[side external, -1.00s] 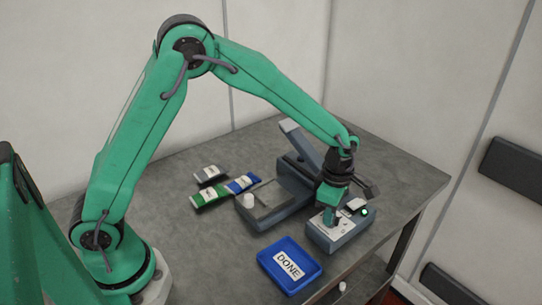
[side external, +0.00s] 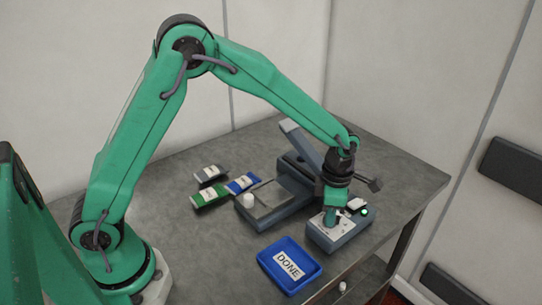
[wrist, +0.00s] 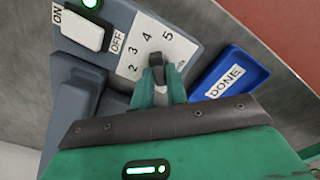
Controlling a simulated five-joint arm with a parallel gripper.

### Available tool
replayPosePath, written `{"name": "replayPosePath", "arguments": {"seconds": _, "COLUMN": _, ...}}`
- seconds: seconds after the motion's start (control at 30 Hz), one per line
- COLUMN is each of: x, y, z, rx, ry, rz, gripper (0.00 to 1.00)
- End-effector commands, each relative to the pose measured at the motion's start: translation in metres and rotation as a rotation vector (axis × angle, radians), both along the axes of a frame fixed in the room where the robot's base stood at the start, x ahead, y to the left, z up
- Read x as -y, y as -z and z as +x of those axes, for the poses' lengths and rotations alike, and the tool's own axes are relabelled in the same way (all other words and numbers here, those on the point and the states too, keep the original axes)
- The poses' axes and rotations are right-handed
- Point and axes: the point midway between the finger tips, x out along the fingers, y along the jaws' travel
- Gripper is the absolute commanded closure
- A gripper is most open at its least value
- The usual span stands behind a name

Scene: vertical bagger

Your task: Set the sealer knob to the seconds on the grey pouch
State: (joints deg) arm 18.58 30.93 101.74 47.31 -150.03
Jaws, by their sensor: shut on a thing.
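The grey pouch (side external: 211,173) lies flat at the back of the table in the side view; its print is too small to read. The control box (side external: 345,236) stands at the right of the table. My gripper (wrist: 159,78) points down at the dial and is shut on the dark sealer knob (wrist: 157,60). The fingers hide part of the knob, and I cannot tell which figure it points at. My gripper (side external: 331,215) also shows over the box in the side view.
A white ON/OFF switch (wrist: 82,30) and a lit green lamp (wrist: 91,3) are beside the dial. The blue DONE tray (side external: 262,259) stands in front. The sealer (side external: 286,207), a blue pouch (side external: 242,184), a green pouch (side external: 208,197) and a white cylinder (side external: 249,201) are to the left.

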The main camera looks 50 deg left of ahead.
Motion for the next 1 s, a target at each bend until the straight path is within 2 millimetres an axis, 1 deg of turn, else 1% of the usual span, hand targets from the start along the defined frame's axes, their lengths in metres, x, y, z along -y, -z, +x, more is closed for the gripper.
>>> {"name": "replayPosePath", "arguments": {"seconds": 0.2, "x": 0.0005, "y": -0.0006, "z": -0.0009, "rx": -0.001, "ry": -0.104, "rz": 0.000, "gripper": 1.00}}
{"name": "replayPosePath", "arguments": {"seconds": 0.67, "x": 0.0006, "y": -0.0007, "z": -0.0010, "rx": -0.001, "ry": -0.148, "rz": 0.000, "gripper": 1.00}}
{"name": "replayPosePath", "arguments": {"seconds": 0.7, "x": 0.0006, "y": -0.0007, "z": -0.0010, "rx": -0.001, "ry": -0.147, "rz": 0.000, "gripper": 0.78}}
{"name": "replayPosePath", "arguments": {"seconds": 0.77, "x": 0.0006, "y": -0.0006, "z": -0.0010, "rx": -0.001, "ry": -0.147, "rz": 0.001, "gripper": 0.66}}
{"name": "replayPosePath", "arguments": {"seconds": 0.8, "x": 0.0007, "y": -0.0005, "z": -0.0009, "rx": -0.001, "ry": -0.147, "rz": 0.001, "gripper": 0.58}}
{"name": "replayPosePath", "arguments": {"seconds": 0.83, "x": 0.0007, "y": -0.0005, "z": -0.0009, "rx": -0.001, "ry": -0.147, "rz": 0.001, "gripper": 0.56}}
{"name": "replayPosePath", "arguments": {"seconds": 1.0, "x": 0.0006, "y": -0.0003, "z": -0.0007, "rx": 0.000, "ry": -0.147, "rz": 0.000, "gripper": 0.56}}
